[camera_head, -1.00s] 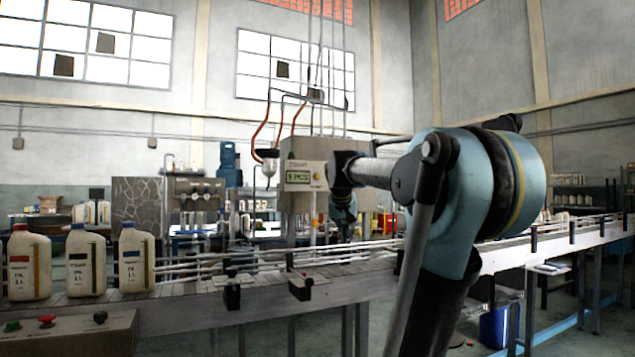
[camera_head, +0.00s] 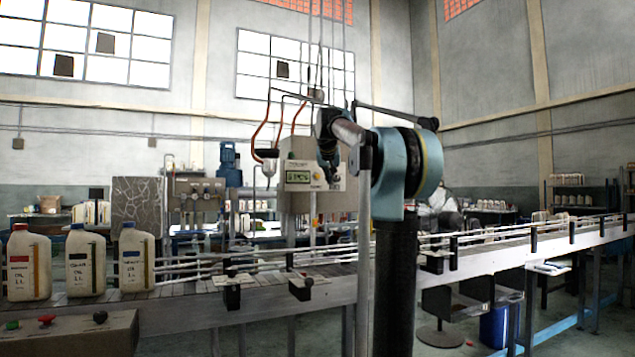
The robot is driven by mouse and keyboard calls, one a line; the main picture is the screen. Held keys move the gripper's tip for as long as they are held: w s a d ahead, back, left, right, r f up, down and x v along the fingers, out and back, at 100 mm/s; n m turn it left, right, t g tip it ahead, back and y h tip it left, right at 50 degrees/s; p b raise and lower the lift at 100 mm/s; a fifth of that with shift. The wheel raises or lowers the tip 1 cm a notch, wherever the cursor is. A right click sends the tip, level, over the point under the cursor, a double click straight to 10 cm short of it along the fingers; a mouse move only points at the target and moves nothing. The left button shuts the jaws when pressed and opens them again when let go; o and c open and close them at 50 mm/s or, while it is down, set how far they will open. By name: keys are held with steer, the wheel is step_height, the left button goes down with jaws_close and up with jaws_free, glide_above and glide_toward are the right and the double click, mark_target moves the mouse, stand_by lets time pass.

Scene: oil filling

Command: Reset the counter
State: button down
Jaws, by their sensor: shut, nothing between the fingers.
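The counter is a small lit display (camera_head: 298,176) on the front of a grey filling-machine box (camera_head: 297,205) behind the conveyor. A small yellow button (camera_head: 316,174) sits just right of the display. The digits are too small to read surely. My gripper (camera_head: 334,184) is shut and empty. It hangs from my raised wrist, fingers down, and covers the right part of the box front, close to the right of the yellow button. Whether it touches the box cannot be told.
The conveyor (camera_head: 270,303) runs across the view below the box. Three white bottles, with red (camera_head: 29,262), blue (camera_head: 86,262) and another blue cap (camera_head: 136,258), stand on it at the left. A control panel (camera_head: 80,335) with knobs is at the lower left.

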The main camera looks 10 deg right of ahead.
steer(key=w+a, duration=0.2)
steer(key=w, duration=0.6)
steer(key=shift+w+a, duration=0.2)
steer(key=shift+a, duration=0.15)
steer(key=shift+w+a, duration=0.3)
steer(key=shift+w, duration=0.5)
stand_by(2.3)
steer(key=shift+s+d, duration=0.1)
steer(key=shift+s, duration=0.05)
steer(key=shift+s+d, duration=0.2)
steer(key=shift+s, duration=0.55)
steer(key=shift+s+d, duration=0.25)
steer(key=shift+s, duration=0.55)
steer(key=shift+s+d, duration=0.3)
steer(key=shift+s, duration=0.5)
steer(key=shift+s+d, duration=0.25)
steer(key=shift+s, duration=0.55)
stand_by(0.4)
